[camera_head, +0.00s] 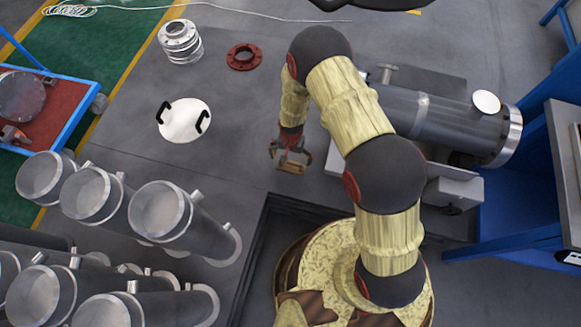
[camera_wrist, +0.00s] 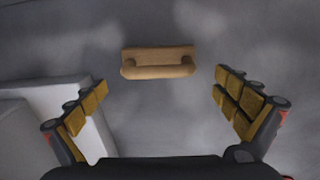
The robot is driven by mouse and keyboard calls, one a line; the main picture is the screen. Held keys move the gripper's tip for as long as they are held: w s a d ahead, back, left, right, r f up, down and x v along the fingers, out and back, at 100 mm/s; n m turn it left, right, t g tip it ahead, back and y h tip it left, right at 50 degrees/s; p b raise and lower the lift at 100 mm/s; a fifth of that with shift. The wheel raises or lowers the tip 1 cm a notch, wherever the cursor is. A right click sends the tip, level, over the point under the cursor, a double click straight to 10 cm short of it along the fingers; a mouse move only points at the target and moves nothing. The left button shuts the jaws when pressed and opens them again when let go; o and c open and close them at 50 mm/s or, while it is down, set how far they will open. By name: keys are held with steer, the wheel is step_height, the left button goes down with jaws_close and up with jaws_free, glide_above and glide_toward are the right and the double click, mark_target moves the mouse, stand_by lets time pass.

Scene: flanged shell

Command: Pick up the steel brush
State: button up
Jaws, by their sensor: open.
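The steel brush shows in the wrist view as a light wooden block with a bar-shaped handle (camera_wrist: 158,63). It lies on the grey floor, ahead of and between the fingers, and no bristles show. My gripper (camera_wrist: 165,108) is open, with one finger on each side and an empty gap between them. The brush is apart from both fingers. In the head view my gripper (camera_head: 291,163) hangs low over the floor left of my arm, and the brush (camera_head: 291,167) shows partly behind its fingers.
A pale block (camera_wrist: 60,115) is left of my gripper in the wrist view. In the head view a large flanged shell (camera_head: 440,118) lies at right, several pipe shells (camera_head: 165,212) stand at lower left, and a white disc with black handles (camera_head: 184,121) lies left. Floor between is clear.

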mark_target(291, 167)
steer(key=f+b, duration=0.1)
steer(key=f, duration=0.1)
steer(key=f+b, duration=0.1)
steer(key=f, duration=0.1)
steer(key=f+b, duration=0.1)
steer(key=f, duration=0.1)
steer(key=shift+s, duration=0.4)
steer(key=shift+f, duration=0.5)
steer(key=shift+c, duration=0.7)
steer(key=c, duration=0.9)
